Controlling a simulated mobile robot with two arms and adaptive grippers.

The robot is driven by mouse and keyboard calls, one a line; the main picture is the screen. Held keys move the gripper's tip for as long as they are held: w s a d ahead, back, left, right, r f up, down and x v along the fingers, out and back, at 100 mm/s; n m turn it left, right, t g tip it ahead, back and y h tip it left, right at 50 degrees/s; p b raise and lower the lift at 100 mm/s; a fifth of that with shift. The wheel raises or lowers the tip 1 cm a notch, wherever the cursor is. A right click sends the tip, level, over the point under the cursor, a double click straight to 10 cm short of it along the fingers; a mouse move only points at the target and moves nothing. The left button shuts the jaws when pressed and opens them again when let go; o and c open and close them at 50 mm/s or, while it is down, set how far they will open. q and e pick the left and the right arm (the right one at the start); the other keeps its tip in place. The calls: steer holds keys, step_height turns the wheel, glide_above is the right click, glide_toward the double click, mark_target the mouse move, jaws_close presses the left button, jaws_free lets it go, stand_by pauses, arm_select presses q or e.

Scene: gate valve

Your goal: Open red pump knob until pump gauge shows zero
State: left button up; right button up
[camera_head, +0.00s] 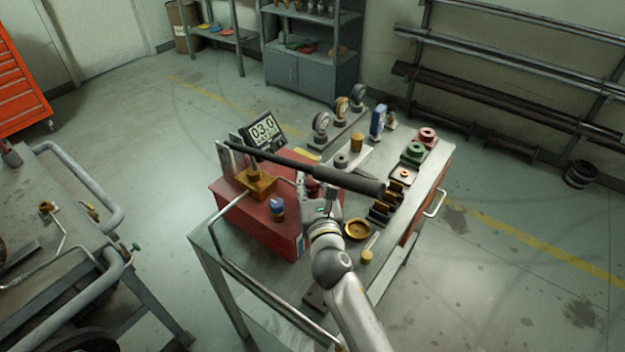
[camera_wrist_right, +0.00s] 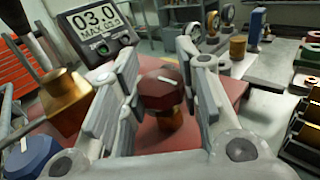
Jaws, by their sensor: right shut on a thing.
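The red pump box (camera_head: 250,226) stands on the workbench, with a long black lever (camera_head: 310,170) lying across above it. The pump gauge (camera_head: 264,131) has a lit display that reads 03.0; it also shows in the wrist view (camera_wrist_right: 95,20). The red knob (camera_wrist_right: 161,88), faceted and on a brass stem, sits between the finger pads of my right gripper (camera_wrist_right: 158,80). The gripper is shut on it. In the head view my right gripper (camera_head: 318,193) is at the pump's right side, partly under the lever. My left gripper is not in view.
A blue knob (camera_head: 277,206) and a brass block (camera_head: 258,184) are on the pump near the red knob. A brass ring (camera_head: 357,229) and several fittings lie right of my gripper. A grey cart (camera_head: 60,262) stands at left, with open floor between.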

steer(key=shift+d+r+n+g+y+p, duration=0.1)
steer(key=shift+n+g+y+p, duration=0.2)
steer(key=shift+n+y+p, duration=0.65)
steer(key=shift+d+r+n+g+y+p, duration=0.1)
steer(key=shift+n+g+y+p, duration=0.35)
steer(key=shift+y+p, duration=0.75)
steer(key=shift+n+y, duration=0.5)
steer(key=shift+y, duration=0.05)
steer(key=shift+f+n+g+y, duration=0.2)
steer(key=shift+n+g+y, duration=0.2)
steer(key=shift+g+y, duration=0.1)
steer(key=shift+n+g+y, duration=0.35)
steer(key=shift+n+y, duration=0.15)
steer(key=shift+y, duration=0.2)
steer(key=shift+w+f+n+g+y+b, duration=0.1)
steer(key=shift+f+n+g+y+b, duration=0.1)
steer(key=shift+n+g+y+b, duration=0.3)
steer(key=n+g+y+b, duration=0.2)
steer(key=g+b, duration=0.1)
steer(key=b, duration=0.1)
steer(key=n+g+y+b, duration=0.2)
steer(key=g+b, duration=0.1)
steer(key=b, duration=0.1)
steer(key=shift+a+n+y+b, duration=0.15)
steer(key=shift+n+y+b, duration=0.2)
steer(key=shift+n+y, duration=0.05)
steer(key=shift+r+n+g+y+b, duration=0.15)
steer(key=shift+n+g+y+b, duration=0.2)
steer(key=shift+g+b, duration=0.35)
steer(key=o, duration=1)
